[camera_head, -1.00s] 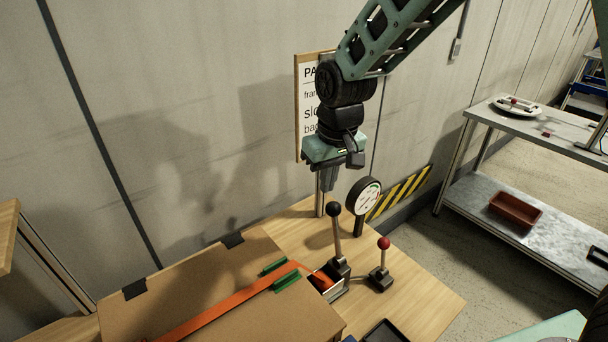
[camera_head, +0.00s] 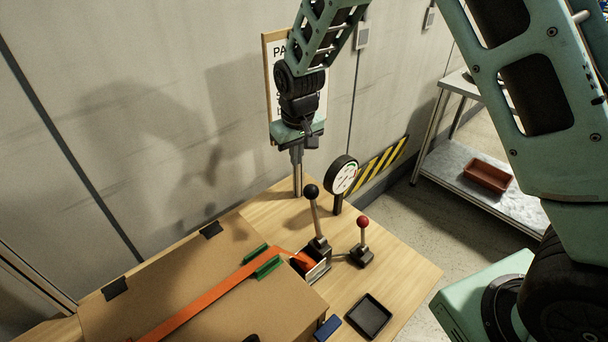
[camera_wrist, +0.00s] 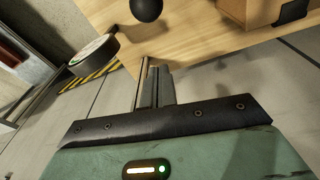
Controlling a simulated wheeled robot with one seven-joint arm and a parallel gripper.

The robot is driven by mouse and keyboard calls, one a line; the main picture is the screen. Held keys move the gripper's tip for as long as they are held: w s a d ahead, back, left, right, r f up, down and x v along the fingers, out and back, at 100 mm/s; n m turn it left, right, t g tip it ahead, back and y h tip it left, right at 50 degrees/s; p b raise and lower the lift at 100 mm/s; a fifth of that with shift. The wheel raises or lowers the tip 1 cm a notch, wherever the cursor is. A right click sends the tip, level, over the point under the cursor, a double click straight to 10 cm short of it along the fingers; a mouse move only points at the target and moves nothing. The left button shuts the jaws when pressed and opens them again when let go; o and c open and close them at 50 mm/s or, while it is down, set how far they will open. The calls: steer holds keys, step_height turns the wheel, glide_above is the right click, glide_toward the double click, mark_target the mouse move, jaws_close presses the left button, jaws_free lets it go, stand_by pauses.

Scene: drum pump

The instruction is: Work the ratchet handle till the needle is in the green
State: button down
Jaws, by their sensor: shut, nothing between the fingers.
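The ratchet handle (camera_head: 315,216) is a grey lever with a black ball knob. It stands nearly upright on the ratchet housing (camera_head: 318,262), where an orange strap (camera_head: 205,302) enters. The black knob (camera_wrist: 146,9) shows at the top of the wrist view. The round gauge (camera_head: 342,175) stands just behind and right of the handle, with a green arc at its upper right; its needle is too small to read. It is edge-on in the wrist view (camera_wrist: 95,55). My gripper (camera_head: 297,160) is shut and empty, pointing down above and behind the knob, apart from it.
A red-knobbed lever (camera_head: 362,238) stands right of the ratchet. A black tray (camera_head: 369,315) and a blue block (camera_head: 328,327) lie in front. The strap crosses a cardboard box (camera_head: 245,318) between green guards. A metal post stands close to my gripper, and a wall sign behind it.

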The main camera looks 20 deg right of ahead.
steer(key=s+f+p, duration=0.3)
steer(key=f+p, duration=0.1)
steer(key=f, duration=0.1)
steer(key=shift+d, duration=0.4)
steer(key=shift+f, duration=0.1)
